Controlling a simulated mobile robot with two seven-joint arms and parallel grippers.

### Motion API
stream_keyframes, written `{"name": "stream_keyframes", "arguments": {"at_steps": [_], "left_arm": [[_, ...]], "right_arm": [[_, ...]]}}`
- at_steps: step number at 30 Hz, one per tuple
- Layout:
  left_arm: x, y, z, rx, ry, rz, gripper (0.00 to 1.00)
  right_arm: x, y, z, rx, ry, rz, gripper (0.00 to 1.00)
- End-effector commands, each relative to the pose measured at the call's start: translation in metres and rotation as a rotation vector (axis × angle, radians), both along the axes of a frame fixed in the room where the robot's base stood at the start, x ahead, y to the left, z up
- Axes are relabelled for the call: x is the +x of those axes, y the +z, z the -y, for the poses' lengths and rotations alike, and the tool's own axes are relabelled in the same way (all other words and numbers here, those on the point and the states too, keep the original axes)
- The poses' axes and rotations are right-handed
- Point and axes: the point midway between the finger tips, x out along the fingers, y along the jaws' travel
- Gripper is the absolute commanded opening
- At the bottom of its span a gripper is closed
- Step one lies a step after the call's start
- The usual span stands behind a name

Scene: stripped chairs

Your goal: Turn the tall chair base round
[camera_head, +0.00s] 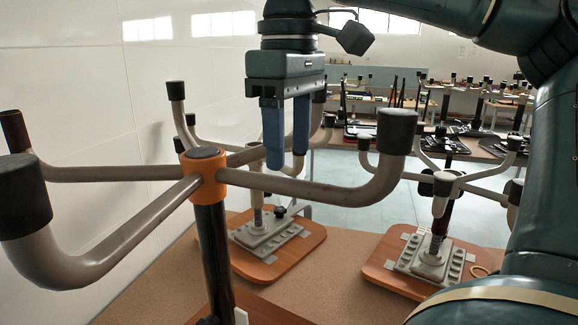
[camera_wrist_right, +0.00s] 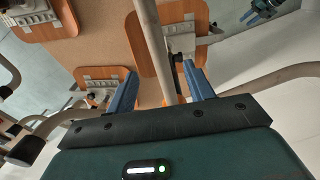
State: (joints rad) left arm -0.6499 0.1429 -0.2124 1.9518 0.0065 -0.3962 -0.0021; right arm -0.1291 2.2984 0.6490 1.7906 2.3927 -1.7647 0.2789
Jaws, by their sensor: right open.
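The tall chair base stands upright at the front left in the head view, with an orange hub (camera_head: 203,165) on a dark column and several curved beige arms with dark caps. My right gripper (camera_head: 287,160) points down just right of the hub, its blue fingers apart and empty, over the base's arms. In the wrist view a beige arm (camera_wrist_right: 150,40) shows between the fingers (camera_wrist_right: 160,70); whether it lies within their reach I cannot tell. What looks like my left gripper (camera_wrist_right: 262,10) shows small at the top right of the wrist view; its jaws are unclear.
Shorter chair bases stand behind on orange-brown boards, one at the middle (camera_head: 262,232) and one at the right (camera_head: 437,225). Their arms rise close to the tall base's arms. A white wall (camera_head: 70,80) bounds the left side. Tables with more bases stand far back.

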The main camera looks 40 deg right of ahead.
Motion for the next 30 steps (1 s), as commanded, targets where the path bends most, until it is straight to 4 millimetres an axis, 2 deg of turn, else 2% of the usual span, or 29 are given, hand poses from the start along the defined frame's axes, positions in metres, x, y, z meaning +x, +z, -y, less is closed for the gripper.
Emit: {"name": "stream_keyframes", "arguments": {"at_steps": [3, 7, 19, 30], "left_arm": [[0.0, 0.001, 0.0, 0.0, 0.0, 0.0, 0.36], [0.0, 0.001, 0.0, 0.001, -0.001, -0.001, 0.36], [0.0, 0.001, 0.0, 0.002, -0.001, -0.001, 0.36], [0.0, 0.001, 0.0, 0.002, -0.001, -0.001, 0.36]], "right_arm": [[-0.001, -0.02, 0.0, 0.001, 0.001, -0.003, 0.53], [0.0, -0.033, 0.0, 0.001, 0.0, -0.001, 0.53], [0.0, -0.04, 0.0, -0.001, -0.001, 0.0, 0.52], [0.0, -0.039, 0.0, -0.001, -0.001, 0.0, 0.21]]}}
